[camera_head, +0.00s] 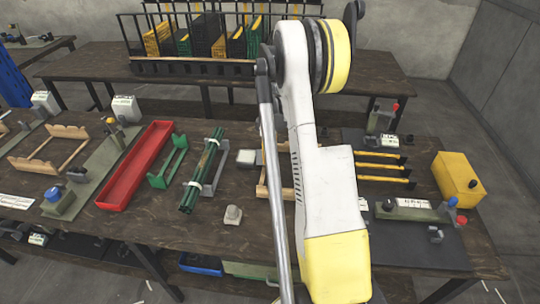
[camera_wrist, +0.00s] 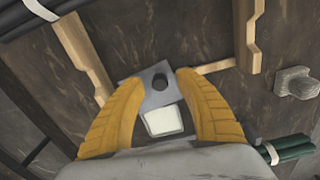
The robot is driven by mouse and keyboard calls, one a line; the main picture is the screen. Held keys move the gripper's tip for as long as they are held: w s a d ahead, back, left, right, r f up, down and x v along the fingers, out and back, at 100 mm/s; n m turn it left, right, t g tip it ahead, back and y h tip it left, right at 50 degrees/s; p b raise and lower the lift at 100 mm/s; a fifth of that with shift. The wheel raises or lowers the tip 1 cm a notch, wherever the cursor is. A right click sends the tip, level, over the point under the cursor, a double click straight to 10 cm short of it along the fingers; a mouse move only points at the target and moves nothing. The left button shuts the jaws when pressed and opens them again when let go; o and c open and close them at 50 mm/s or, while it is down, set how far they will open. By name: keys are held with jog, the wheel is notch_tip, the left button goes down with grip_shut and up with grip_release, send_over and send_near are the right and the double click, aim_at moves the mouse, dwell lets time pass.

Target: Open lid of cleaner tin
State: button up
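In the wrist view my gripper (camera_wrist: 160,78) is open, with its two yellow fingers spread apart. Below or between them is a flat grey piece (camera_wrist: 130,72) with a round black knob (camera_wrist: 160,82) and a pale square block (camera_wrist: 164,120). The knob appears between the fingertips; I cannot tell the height gap, and no contact is clear. The pale block also shows in the head view (camera_head: 246,158), left of my arm. I cannot tell for sure whether this is the cleaner tin and its lid. My arm hides my gripper in the head view.
A wooden rack (camera_wrist: 251,35) flanks the grey piece. Green rods (camera_head: 203,170), a red tray (camera_head: 137,166) and a grey block (camera_head: 233,215) lie left of my arm. A yellow can (camera_head: 460,176) with a black cap stands at the right. Bare table shows at front left.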

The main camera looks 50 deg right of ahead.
jog(key=shift+r, duration=0.15)
notch_tip(320, 180, up, 12)
dwell(0.4)
jog(key=shift+a, duration=0.1)
dwell(0.3)
jog(key=s+a+r+m+t, duration=0.1)
jog(key=a+r, duration=0.3)
jog(key=a, duration=0.3)
jog(key=s+a+r+m+t+h, duration=0.1)
jog(key=a+r, duration=0.2)
jog(key=a, duration=0.3)
jog(key=s+a+r+m+t, duration=0.1)
jog(key=a+r, duration=0.3)
jog(key=a, duration=0.3)
jog(key=s+a+f+m+t+y, duration=0.1)
jog(key=s+a+m+t, duration=0.2)
jog(key=s+a, duration=0.9)
jog(key=a+t, duration=0.1)
jog(key=a, duration=0.3)
jog(key=shift+s+f, duration=0.15)
